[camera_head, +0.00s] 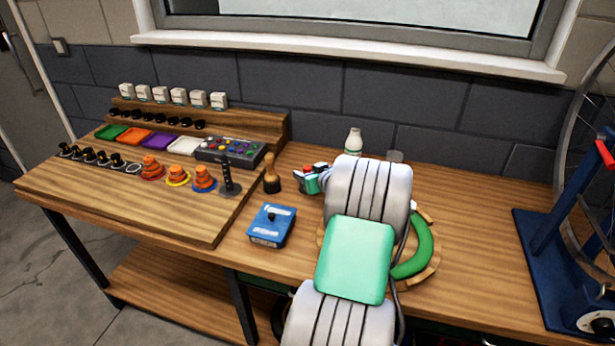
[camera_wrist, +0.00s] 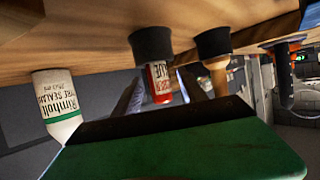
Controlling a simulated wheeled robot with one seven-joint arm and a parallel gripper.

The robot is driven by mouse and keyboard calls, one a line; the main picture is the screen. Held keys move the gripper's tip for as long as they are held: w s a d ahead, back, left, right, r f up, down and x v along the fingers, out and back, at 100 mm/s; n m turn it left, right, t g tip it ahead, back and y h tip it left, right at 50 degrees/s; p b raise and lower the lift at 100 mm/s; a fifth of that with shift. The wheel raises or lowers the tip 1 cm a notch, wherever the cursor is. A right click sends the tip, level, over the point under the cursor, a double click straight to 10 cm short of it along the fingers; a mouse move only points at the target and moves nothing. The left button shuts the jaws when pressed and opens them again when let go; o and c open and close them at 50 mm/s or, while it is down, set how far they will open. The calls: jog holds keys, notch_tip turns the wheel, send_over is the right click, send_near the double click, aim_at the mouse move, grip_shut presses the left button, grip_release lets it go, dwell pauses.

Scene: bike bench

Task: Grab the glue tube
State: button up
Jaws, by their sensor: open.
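The glue tube (camera_wrist: 160,82), red and white with a black cap, stands cap-down on the bench; the wrist view shows it upside down. A small red and white part of it (camera_head: 319,167) shows in the head view, the rest hidden by my gripper. My gripper (camera_wrist: 162,92) is open, and its two fingers appear on either side of the tube in the wrist view. I cannot tell whether they touch it. In the head view my gripper (camera_head: 313,183) is low over the bench, mostly behind my arm.
A white sealant bottle (camera_wrist: 60,108) stands close on one side, also in the head view (camera_head: 353,142). A wooden-handled brush (camera_wrist: 216,68) stands close on the other. A blue box (camera_head: 271,225), a green ring-shaped item (camera_head: 415,255) and a blue wheel stand (camera_head: 550,240) are nearby.

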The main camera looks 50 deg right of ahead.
grip_shut()
dwell(0.3)
jog(key=shift+r, duration=0.15)
